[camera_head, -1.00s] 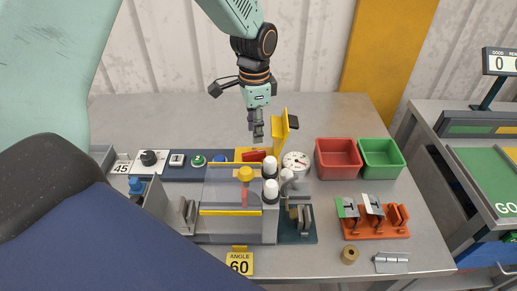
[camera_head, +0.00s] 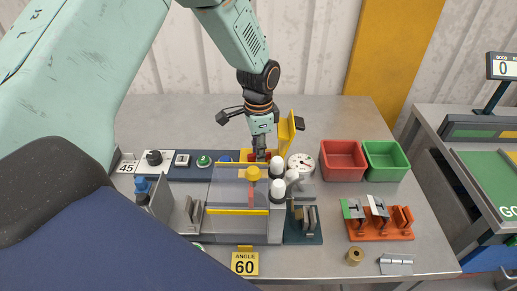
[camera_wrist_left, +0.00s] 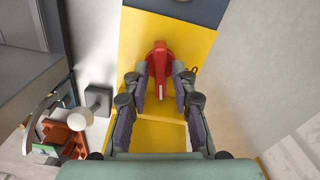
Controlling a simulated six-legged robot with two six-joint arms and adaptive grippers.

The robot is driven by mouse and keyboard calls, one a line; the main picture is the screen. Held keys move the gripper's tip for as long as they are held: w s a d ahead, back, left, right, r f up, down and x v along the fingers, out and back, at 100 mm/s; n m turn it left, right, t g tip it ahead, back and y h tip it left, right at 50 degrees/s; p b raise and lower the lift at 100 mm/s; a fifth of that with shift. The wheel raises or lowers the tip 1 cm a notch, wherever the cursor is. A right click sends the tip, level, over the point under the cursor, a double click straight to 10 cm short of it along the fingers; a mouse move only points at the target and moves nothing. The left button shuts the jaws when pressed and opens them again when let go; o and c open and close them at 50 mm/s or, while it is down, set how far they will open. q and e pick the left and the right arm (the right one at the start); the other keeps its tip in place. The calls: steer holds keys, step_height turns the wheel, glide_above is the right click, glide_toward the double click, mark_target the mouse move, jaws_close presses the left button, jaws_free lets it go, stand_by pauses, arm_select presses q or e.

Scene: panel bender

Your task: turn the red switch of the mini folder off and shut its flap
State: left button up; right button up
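The red switch (camera_wrist_left: 158,62) sits on a yellow plate (camera_wrist_left: 212,50) of the mini folder, its handle lengthwise in the left wrist view. My left gripper (camera_wrist_left: 160,75) has its fingers apart, one on each side of the red handle, with small gaps showing. In the head view my left gripper (camera_head: 260,155) reaches down to the switch and largely hides it. The yellow flap (camera_head: 286,130) stands open and upright just right of the gripper. My right gripper is not in view.
A round dial gauge (camera_head: 301,162) and white-capped posts (camera_head: 278,188) stand close to the right and front of the gripper. Red (camera_head: 343,160) and green (camera_head: 385,160) bins lie further right. The back of the table (camera_head: 190,120) is clear.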

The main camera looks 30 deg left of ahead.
arm_select(q)
steer(key=shift+w+d+f, duration=0.1)
steer(key=shift+w, duration=0.1)
steer(key=shift+c, duration=1.4)
jaws_close()
steer(key=shift+s, duration=0.1)
steer(key=shift+r+n+p, duration=0.25)
steer(key=shift+n+p, duration=0.8)
steer(key=shift+n, duration=0.05)
steer(key=n+p, duration=0.5)
steer(key=n, duration=0.3)
steer(key=shift+p, duration=0.4)
steer(key=n+p, duration=0.2)
steer(key=n, duration=0.2)
steer(key=shift+n, duration=0.3)
steer(key=shift+w+f+n+p, duration=0.1)
steer(key=shift+w+n+p, duration=0.1)
steer(key=shift+n+p, duration=0.1)
